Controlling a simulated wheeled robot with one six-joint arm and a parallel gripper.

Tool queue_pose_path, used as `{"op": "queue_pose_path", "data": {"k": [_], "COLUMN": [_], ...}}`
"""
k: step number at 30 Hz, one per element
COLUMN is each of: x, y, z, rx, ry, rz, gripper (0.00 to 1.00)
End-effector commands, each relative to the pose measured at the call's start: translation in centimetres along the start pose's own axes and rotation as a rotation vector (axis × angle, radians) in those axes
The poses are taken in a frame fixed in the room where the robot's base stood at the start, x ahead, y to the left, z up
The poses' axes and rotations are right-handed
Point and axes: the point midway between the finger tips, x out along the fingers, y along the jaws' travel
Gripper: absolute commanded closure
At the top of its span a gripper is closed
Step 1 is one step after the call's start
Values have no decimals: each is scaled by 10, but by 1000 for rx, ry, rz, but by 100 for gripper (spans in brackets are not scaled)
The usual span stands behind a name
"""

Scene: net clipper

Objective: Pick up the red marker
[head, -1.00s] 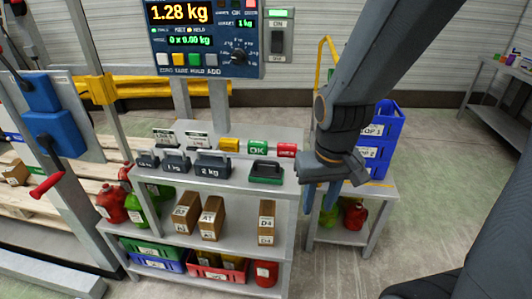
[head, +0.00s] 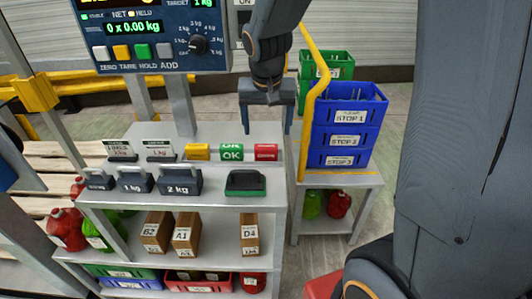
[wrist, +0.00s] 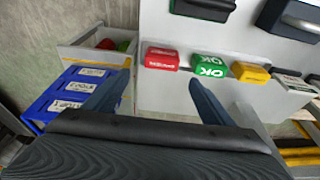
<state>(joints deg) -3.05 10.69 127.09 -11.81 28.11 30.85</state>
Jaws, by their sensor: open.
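The red marker (head: 266,152) is a small red block with a white label. It lies on the grey top shelf (head: 215,196), to the right of the green OK block (head: 231,152) and the yellow block (head: 197,152). My gripper (head: 267,120) is open and empty, behind and above the red marker in the head view. In the wrist view the red marker (wrist: 162,59) lies beyond the gap between my open fingers (wrist: 152,88), apart from both. No finger hides it there.
Dark weights (head: 178,182) and a green-and-black block (head: 245,183) sit in front on the same shelf. Blue crates (head: 345,125) and a yellow post (head: 308,100) stand to the right. The scale panel (head: 150,38) rises behind.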

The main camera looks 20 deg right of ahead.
Motion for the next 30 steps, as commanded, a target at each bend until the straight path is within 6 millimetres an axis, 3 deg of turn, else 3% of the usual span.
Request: {"op": "queue_pose_path", "data": {"k": [18,28,30], "x": [62,67,67], "y": [-2,-2,-2], "z": [9,8,8], "rx": [-1,-1,-1], "ry": [-4,-1,-2], "rz": [2,0,0], "gripper": [23,23,35]}}
